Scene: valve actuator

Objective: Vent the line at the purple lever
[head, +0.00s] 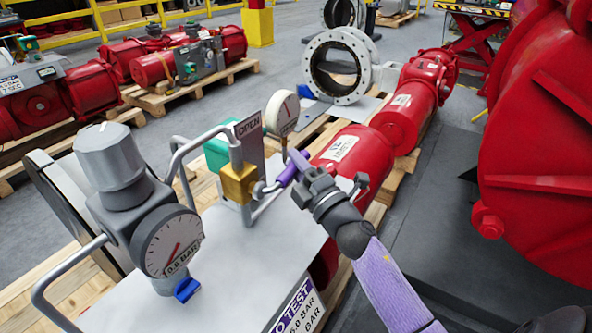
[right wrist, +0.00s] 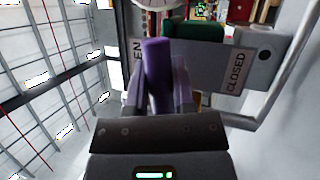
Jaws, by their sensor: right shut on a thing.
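The purple lever (head: 288,174) sits beside the brass valve block (head: 238,184) on the light metal panel. My right gripper (head: 300,172) reaches in from the lower right and is shut on the lever. In the right wrist view the lever (right wrist: 157,72) stands up between the two fingers of the gripper (right wrist: 158,90). A plate marked OPEN (head: 249,127) stands behind the block. In the right wrist view the plate (right wrist: 215,65) shows CLOSED at its right end, and its left lettering is partly hidden by the lever. My left gripper is not in view.
A grey regulator (head: 125,180) with a gauge (head: 170,243) marked BAR and a blue knob (head: 186,290) stand left on the panel. Another white gauge (head: 282,113) is behind the lever. Bent metal guard rails (head: 60,275) rise nearby. Red actuators (head: 355,150) lie beyond.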

